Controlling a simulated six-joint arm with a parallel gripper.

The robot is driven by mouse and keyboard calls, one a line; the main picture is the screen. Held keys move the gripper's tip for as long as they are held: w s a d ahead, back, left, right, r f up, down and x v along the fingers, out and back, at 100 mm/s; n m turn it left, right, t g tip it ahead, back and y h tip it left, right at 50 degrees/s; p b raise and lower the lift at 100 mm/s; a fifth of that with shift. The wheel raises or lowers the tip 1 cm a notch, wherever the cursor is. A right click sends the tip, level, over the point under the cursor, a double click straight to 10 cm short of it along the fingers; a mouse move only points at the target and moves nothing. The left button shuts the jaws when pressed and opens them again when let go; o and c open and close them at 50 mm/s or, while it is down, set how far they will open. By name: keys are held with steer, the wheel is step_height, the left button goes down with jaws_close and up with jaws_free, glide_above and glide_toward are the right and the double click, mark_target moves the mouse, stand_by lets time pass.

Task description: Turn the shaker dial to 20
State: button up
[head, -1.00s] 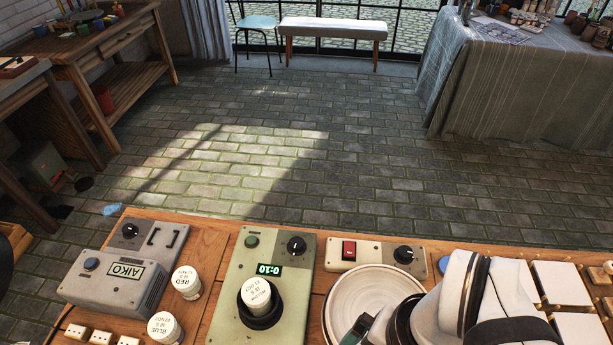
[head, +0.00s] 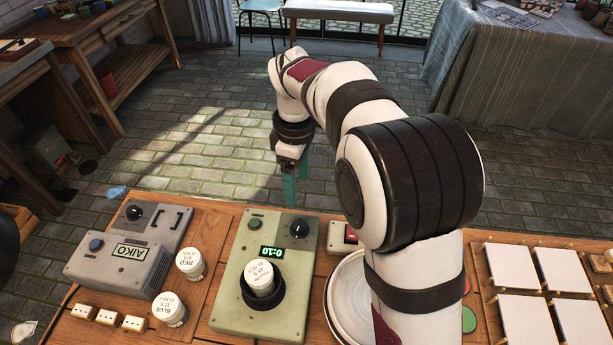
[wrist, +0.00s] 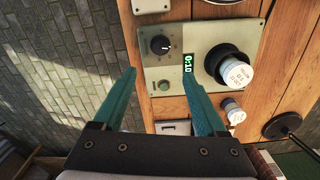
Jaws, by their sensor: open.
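The shaker (head: 235,300) is a pale green box on the wooden table. Its black dial (head: 299,229) is at its upper right, beside a green button (head: 254,223) and above a display (head: 264,253) reading 0:10. A white-capped yellow jar (head: 262,275) stands in its black cup. My gripper (head: 290,188) is above the table's far edge, beyond the shaker, fingers pointing down and empty. In the wrist view the open teal fingers (wrist: 158,100) are apart; the dial (wrist: 160,45) shows between and beyond their tips, not touched.
Red (head: 190,262) and blue (head: 169,309) jars stand left of the shaker. A plate (head: 345,300) and red-switch box (head: 350,235) are to the right, partly behind my arm. White tiles (head: 515,265) lie at far right.

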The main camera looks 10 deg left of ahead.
mark_target(299, 225)
step_height(299, 225, down, 14)
steer(key=shift+d, duration=0.1)
jaws_close()
stand_by(0.4)
